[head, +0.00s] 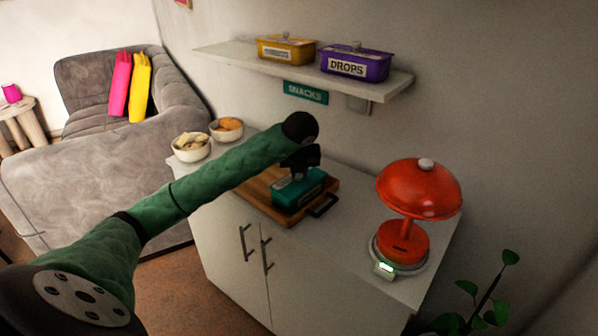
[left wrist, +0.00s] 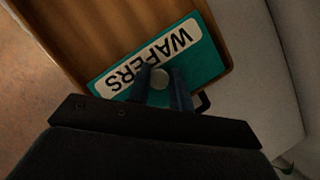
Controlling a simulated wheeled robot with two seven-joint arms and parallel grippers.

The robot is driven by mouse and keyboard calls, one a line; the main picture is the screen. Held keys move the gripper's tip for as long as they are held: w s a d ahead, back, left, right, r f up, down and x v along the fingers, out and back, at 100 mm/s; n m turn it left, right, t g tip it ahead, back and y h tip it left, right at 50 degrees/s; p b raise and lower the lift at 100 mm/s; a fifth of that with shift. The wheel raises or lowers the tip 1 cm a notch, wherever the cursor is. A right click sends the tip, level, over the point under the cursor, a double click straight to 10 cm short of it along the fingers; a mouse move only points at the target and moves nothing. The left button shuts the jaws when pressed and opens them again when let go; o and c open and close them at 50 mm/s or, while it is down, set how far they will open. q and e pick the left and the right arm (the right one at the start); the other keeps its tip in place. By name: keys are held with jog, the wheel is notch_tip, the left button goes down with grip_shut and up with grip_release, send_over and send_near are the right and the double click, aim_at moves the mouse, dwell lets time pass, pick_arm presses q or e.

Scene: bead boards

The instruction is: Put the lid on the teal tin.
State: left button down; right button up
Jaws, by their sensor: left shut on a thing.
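The teal tin (head: 297,196) sits on a wooden board on the cabinet top. My left gripper (head: 302,165) points down at it from above. In the left wrist view, the fingers (left wrist: 162,82) are shut on a small round pale knob of the teal lid (left wrist: 203,62). A cream label reading WAFERS shows on the teal surface beside the knob. The lid is over the tin, but I cannot tell whether it rests on the rim or is slightly above it. The gripper hides part of the lid in both views. My right gripper is not in view.
The wooden board (head: 262,200) has a dark handle at its right. Two snack bowls (head: 192,147) stand at left, and a red scale (head: 403,240) with a domed top at right. A shelf (head: 385,87) above holds a yellow tin (head: 286,50) and a purple tin (head: 355,65).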

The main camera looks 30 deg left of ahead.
pick_arm(q)
jog(key=shift+b, duration=0.35)
dwell(0.4)
dwell(0.3)
jog(key=c, duration=0.8)
grip_release()
jog(key=shift+o, duration=0.2)
jog(key=shift+r, duration=0.1)
jog(key=shift+r+p, duration=1.4)
jog(key=shift+r, duration=2.5)
grip_shut()
